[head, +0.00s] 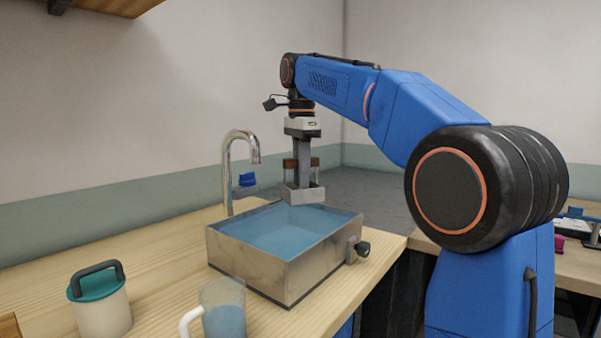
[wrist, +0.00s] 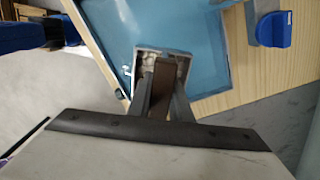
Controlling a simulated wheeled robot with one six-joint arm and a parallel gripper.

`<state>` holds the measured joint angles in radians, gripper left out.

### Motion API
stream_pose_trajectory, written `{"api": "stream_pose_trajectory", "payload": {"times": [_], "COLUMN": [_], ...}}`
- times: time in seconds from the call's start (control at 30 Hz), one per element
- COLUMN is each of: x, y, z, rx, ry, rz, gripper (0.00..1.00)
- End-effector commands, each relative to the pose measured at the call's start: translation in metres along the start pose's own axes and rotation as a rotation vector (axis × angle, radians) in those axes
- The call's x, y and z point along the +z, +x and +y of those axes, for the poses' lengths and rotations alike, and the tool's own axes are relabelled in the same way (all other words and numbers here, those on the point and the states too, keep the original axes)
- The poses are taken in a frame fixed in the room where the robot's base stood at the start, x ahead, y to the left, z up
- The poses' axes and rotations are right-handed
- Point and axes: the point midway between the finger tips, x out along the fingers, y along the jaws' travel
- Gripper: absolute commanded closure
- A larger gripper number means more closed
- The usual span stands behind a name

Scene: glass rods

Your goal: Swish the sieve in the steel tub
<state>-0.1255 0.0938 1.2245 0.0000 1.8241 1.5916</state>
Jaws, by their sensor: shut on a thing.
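The steel tub (head: 310,272) stands on the wooden counter and holds blue water (head: 285,228); in the wrist view its water (wrist: 195,30) lies below my gripper. My gripper (head: 302,172) points down and is shut on the brown handle (wrist: 161,80) of the sieve. The sieve (head: 303,195) is a small grey metal box, roughly level, held over the far part of the tub. In the wrist view the sieve (wrist: 147,62) appears over the water near one rim. Whether its bottom touches the water is unclear.
A chrome tap (head: 228,165) with a blue handle (head: 246,179) stands behind the tub's left side. A dark valve (head: 362,248) sticks out of the tub's right end. A jug of blue liquid (head: 224,312) and a teal-lidded jar (head: 101,308) stand in front.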

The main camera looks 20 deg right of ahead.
Motion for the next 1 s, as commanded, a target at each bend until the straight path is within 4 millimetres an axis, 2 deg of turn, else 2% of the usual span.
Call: {"api": "stream_pose_trajectory", "payload": {"times": [1.0], "x": [0.0], "y": [0.097], "z": [0.001], "rx": [0.0], "ry": [0.0], "rz": [0.0], "gripper": [1.0]}}
